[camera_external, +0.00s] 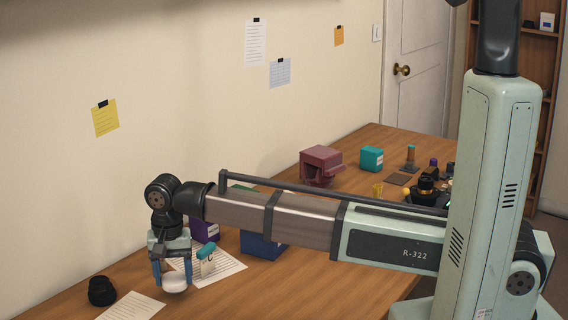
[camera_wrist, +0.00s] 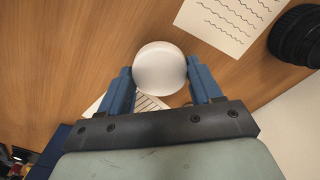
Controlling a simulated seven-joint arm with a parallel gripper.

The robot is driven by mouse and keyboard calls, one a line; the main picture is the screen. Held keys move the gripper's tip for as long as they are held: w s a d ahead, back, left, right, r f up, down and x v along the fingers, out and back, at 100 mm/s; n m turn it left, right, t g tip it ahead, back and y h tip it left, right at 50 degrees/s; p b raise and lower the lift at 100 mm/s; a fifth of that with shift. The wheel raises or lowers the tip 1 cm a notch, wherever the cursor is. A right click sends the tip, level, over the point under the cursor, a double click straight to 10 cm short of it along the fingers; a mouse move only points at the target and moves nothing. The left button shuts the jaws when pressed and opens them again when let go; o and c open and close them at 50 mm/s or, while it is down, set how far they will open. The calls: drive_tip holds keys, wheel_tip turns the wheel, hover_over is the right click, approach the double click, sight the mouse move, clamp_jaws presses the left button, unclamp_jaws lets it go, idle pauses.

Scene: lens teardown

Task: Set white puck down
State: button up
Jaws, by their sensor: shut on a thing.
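The white puck (camera_external: 174,283) is a round, pale disc at the lower left of the external view. It also shows as a white round shape in the wrist view (camera_wrist: 159,69). My gripper (camera_external: 173,277) points down with its blue fingers on either side of the puck, shut on it. In the wrist view the puck sits between the two fingertips (camera_wrist: 160,88). The puck is over the wooden table (camera_external: 270,297), close to a printed sheet (camera_external: 226,272). I cannot tell whether its underside touches the table.
A black lens part (camera_external: 102,291) and another paper (camera_external: 135,307) lie to the left. Bare wood lies in front of the sheet.

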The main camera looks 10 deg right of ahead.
sight(174, 277)
drive_tip(key=shift+f, duration=0.9)
drive_tip(key=shift+f, duration=0.1)
drive_tip(key=o, duration=1)
drive_tip(key=shift+o, duration=0.2)
wheel_tip(174, 277, up, 12)
